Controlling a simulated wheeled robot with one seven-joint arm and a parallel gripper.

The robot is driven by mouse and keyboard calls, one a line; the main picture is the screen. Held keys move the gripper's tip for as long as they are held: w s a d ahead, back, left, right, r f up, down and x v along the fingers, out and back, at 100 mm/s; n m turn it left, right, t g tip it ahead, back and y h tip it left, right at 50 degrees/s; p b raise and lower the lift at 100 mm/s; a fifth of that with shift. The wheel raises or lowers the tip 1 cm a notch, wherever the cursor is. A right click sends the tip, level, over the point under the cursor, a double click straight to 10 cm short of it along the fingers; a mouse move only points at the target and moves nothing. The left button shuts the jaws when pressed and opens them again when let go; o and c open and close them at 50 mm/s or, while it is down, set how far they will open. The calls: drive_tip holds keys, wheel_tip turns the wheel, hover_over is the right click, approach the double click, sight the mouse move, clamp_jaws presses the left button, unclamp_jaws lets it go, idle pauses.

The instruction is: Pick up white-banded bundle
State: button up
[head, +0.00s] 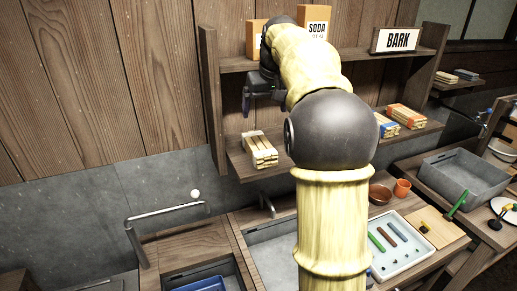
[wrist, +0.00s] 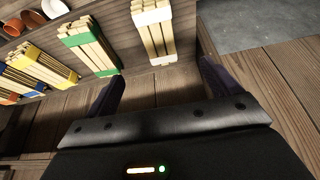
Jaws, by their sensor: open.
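The white-banded bundle (head: 262,152) of pale sticks lies on the left end of the lower wall shelf (head: 243,173) in the head view. In the wrist view the white-banded bundle (wrist: 155,38) shows white bands at both ends. It lies ahead of my gripper, roughly in line with the space between the fingers. My gripper (head: 262,98) is above the shelf and the bundle in the head view, apart from it. In the wrist view my gripper (wrist: 162,76) is open, with nothing between its dark fingers.
A green-banded bundle (wrist: 92,48) lies left of the white-banded one in the wrist view, with blue- and yellow-banded bundles (wrist: 40,68) beyond. The shelf's side board (head: 212,100) stands close left of my gripper. The upper shelf holds a SODA box (head: 314,22) and a BARK sign (head: 396,40).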

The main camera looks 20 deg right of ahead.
sight(259, 143)
drive_tip(key=p+x, duration=0.2)
drive_tip(key=x, duration=1)
drive_tip(key=shift+f, duration=0.1)
drive_tip(key=p+x, duration=0.2)
drive_tip(key=x, duration=0.3)
drive_tip(key=shift+w+d+p, duration=0.15)
drive_tip(key=shift+w+p, duration=0.05)
drive_tip(key=shift+p, duration=0.1)
drive_tip(key=c, duration=1.1)
